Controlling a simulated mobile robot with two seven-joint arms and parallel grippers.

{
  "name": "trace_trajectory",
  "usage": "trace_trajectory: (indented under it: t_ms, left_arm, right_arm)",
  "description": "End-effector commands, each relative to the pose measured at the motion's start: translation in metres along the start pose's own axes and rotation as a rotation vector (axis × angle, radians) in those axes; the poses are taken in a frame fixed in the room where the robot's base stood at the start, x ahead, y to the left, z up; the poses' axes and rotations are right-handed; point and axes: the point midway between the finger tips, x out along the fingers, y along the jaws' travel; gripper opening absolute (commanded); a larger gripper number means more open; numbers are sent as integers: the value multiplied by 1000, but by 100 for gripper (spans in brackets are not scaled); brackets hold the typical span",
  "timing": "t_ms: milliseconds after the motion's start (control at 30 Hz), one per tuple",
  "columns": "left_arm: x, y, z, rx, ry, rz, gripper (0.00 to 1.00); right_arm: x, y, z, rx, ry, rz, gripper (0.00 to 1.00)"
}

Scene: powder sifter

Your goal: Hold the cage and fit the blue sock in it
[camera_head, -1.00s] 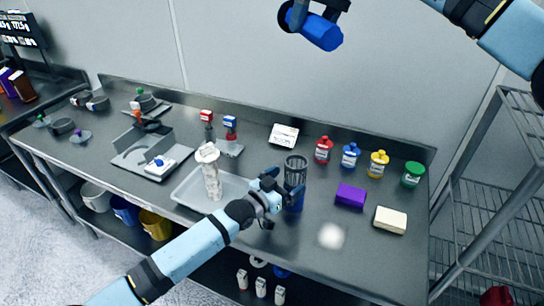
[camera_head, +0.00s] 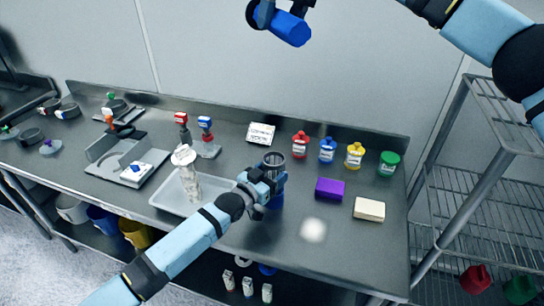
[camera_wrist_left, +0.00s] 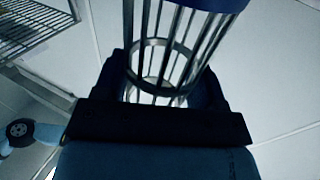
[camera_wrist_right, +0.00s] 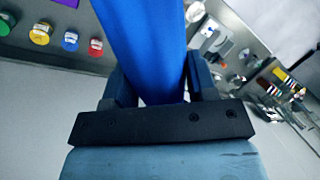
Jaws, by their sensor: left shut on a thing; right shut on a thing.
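The cage (camera_head: 274,159) is a grey wire cylinder with a blue part (camera_head: 276,202) at its lower end. It is upright at the table's front, right of the tray; I cannot tell if it touches the table. My left gripper (camera_head: 263,184) is shut around its middle and hides part of it. In the left wrist view the cage's wires and rings (camera_wrist_left: 165,60) show between the fingers. The blue sock (camera_head: 291,29) is a plain blue tube high up near the wall, apart from the cage. My right gripper (camera_head: 262,14) is shut on it; the sock also fills the right wrist view's middle (camera_wrist_right: 145,45).
A shallow tray (camera_head: 166,199) with a whitish canister (camera_head: 187,172) stands left of the cage. A purple block (camera_head: 329,189), a cream block (camera_head: 369,209) and several capped jars (camera_head: 327,150) stand to the right. A wire rack (camera_head: 480,200) is at far right.

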Motion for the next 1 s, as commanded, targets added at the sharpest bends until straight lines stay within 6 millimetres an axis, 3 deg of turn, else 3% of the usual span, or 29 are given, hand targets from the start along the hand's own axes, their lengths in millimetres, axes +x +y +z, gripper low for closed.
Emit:
trace_trajectory:
  t_ms: [433, 567, 667, 1000]
  left_arm:
    - [0, 0, 0, 0, 0, 0, 38]
    - [0, 0, 0, 0, -1, 0, 38]
    - [0, 0, 0, 0, 0, 0, 38]
    - [0, 0, 0, 0, 0, 0, 38]
  right_arm:
    - [0, 0, 0, 1, 0, 0, 23]
    - [11, 4, -2, 45, 13, -2, 23]
    - [35, 12, -5, 153, 47, -3, 23]
    - [156, 41, -14, 758, 246, -1, 23]
